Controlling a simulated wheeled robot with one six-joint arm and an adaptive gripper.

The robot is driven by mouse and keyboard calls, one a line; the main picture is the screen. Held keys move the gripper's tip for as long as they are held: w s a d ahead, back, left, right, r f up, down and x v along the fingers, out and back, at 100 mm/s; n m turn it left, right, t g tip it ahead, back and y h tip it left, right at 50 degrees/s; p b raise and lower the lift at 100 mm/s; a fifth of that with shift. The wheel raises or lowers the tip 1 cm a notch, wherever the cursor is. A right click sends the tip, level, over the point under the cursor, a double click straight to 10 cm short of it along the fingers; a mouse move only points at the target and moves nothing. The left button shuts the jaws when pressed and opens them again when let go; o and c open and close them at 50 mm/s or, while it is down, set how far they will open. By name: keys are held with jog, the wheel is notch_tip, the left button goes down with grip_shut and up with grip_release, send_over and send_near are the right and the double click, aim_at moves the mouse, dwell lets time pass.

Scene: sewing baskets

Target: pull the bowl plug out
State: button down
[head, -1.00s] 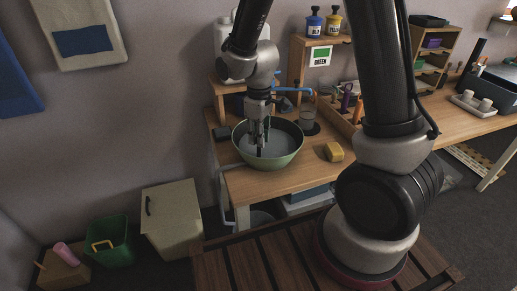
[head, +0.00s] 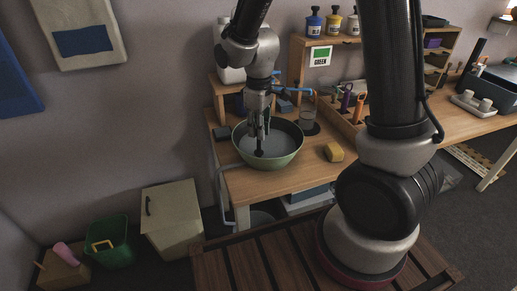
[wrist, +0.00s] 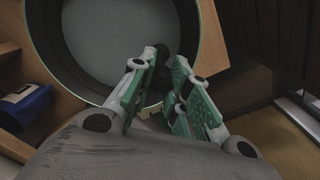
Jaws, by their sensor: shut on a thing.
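The green bowl (head: 290,159) with a grey inside stands on the wooden bench at its left end. It also shows in the wrist view (wrist: 190,20), its far part cut off by the frame. My gripper (head: 260,143) points down into the bowl. A black plug (head: 259,153) shows at the fingertips in the head view. In the wrist view, my gripper (wrist: 164,72) has its green-padded fingers close together on the dark plug (wrist: 160,72), partly hidden by them. I cannot tell how far the plug is from the bowl's bottom.
A white jug (head: 231,70) is on the shelf behind. A blue container (wrist: 24,106) shows at left in the wrist view. Bench around the sponge is clear.

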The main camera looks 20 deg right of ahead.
jog(key=shift+r, duration=0.1)
jog(key=shift+r, duration=1.9)
